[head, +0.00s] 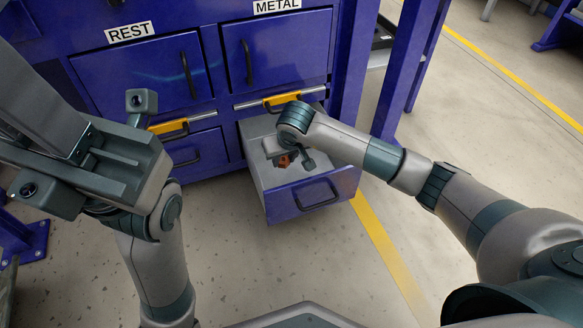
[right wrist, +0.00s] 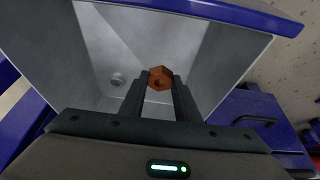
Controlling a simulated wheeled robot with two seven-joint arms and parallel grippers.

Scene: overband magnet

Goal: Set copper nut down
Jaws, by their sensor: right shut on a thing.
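The copper nut (head: 284,162) is small, reddish brown and six-sided with a hole. My right gripper (right wrist: 160,82) is shut on it, with one dark fingertip on each side. The nut also shows in the right wrist view (right wrist: 160,71). My right gripper (head: 290,160) reaches into the open drawer (head: 290,207) below the METAL label, and the nut is over the drawer's inside. I cannot tell whether the nut touches the drawer floor. My left gripper (head: 90,147) is at the left, its two fingers wide apart with nothing between them.
The REST drawer (head: 145,75) and the METAL drawer front (head: 277,50) above are shut. Yellow catches (head: 282,99) sit under them. A blue post (head: 405,70) stands right of the cabinet; floor in front is clear.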

